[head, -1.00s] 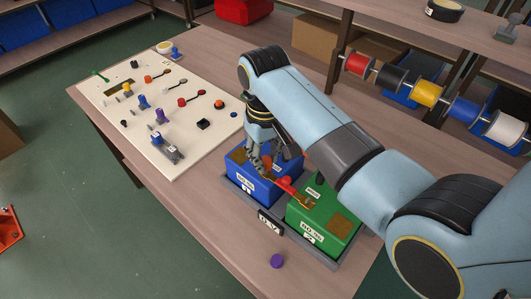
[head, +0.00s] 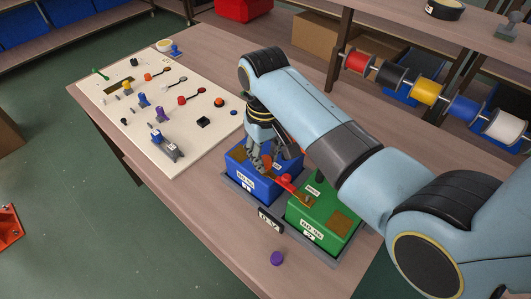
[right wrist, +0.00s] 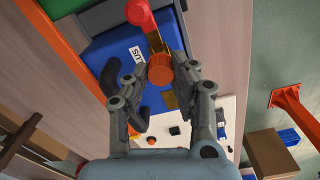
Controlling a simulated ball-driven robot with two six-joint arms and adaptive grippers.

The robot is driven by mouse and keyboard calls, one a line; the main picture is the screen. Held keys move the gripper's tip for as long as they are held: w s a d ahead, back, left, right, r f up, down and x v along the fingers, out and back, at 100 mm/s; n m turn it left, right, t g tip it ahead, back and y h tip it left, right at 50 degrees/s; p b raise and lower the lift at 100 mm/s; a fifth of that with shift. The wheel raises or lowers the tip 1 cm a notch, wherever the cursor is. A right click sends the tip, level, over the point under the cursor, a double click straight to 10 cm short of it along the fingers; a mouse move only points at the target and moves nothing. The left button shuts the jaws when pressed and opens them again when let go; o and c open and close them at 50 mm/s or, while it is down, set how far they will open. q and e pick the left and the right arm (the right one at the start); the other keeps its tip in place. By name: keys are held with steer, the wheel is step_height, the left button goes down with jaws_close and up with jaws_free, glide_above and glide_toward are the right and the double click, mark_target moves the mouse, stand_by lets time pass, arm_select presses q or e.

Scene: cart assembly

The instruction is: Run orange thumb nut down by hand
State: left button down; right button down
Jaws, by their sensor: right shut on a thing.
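The orange thumb nut (right wrist: 161,70) sits between the fingertips of my right gripper (right wrist: 163,74) in the right wrist view. In the head view my right gripper (head: 260,158) is over the blue battery box (head: 252,190), shut on the nut, which is partly hidden there. A copper-coloured link with a red end (head: 288,186) reaches from the nut toward the green battery box (head: 318,222). The red end also shows in the right wrist view (right wrist: 139,13). The thread under the nut is hidden. My left gripper is not in view.
Both boxes stand in a grey tray (head: 238,183) on the wooden table. A purple cap (head: 277,258) lies in front of it. A cream panel (head: 165,110) with several switches and plugs is to the left. Coloured spools (head: 425,91) hang behind my right arm.

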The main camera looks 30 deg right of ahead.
steer(key=shift+f+b, duration=0.45)
steer(key=shift+f, duration=0.5)
steer(key=m, duration=0.8)
steer(key=shift+m, duration=0.3)
steer(key=m, duration=0.5)
steer(key=shift+m, duration=0.4)
steer(key=m, duration=0.9)
steer(key=shift+s, duration=0.1)
steer(key=m, duration=0.3)
steer(key=shift+m, duration=0.3)
steer(key=m, duration=0.2)
steer(key=shift+m, duration=0.4)
steer(key=m, duration=0.4)
steer(key=shift+a+m, duration=0.1)
steer(key=shift+m, duration=0.2)
steer(key=c, duration=1.2)
jaws_free()
steer(key=shift+c, duration=0.2)
